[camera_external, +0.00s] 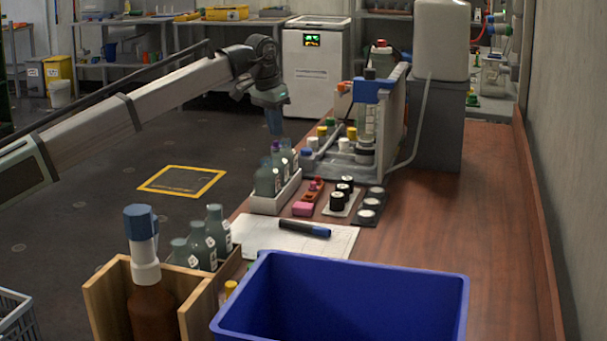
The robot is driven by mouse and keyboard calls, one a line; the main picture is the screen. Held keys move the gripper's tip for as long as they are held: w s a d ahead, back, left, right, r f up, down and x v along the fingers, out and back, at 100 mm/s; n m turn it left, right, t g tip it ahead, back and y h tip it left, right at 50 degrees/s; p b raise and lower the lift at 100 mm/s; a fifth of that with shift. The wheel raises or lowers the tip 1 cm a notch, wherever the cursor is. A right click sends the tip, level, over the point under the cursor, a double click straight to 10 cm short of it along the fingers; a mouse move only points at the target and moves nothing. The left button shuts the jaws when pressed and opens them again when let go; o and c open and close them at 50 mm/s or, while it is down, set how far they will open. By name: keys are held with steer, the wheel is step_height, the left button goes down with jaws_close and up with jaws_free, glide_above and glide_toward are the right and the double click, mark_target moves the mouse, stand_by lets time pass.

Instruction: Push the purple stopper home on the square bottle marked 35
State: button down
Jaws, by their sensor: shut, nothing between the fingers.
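A white rack (284,195) on the bench holds a short row of grey-green square bottles with white labels. A small purple stopper (275,146) shows at the top of one bottle (277,160) in this row. The label numbers are too small to read, so I cannot tell which bottle is marked 35. My gripper (274,132) points down just above the purple stopper, with its fingers shut and empty. I cannot tell whether the fingertips touch the stopper, or how deep the stopper sits in the neck.
A stand with a clear column (367,125) and small capped vials stands right of the rack. Black-capped jars (337,201), a pink block (303,209) and a marker (304,229) lie nearer. A blue bin (340,300) and wooden box (107,290) fill the front. The bench's right side is clear.

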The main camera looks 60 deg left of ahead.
mark_target(275, 142)
steer(key=shift+f, duration=0.2)
steer(key=shift+f, duration=0.9)
steer(key=shift+s+f, duration=0.15)
steer(key=shift+f, duration=0.25)
steer(key=shift+r, duration=3.65)
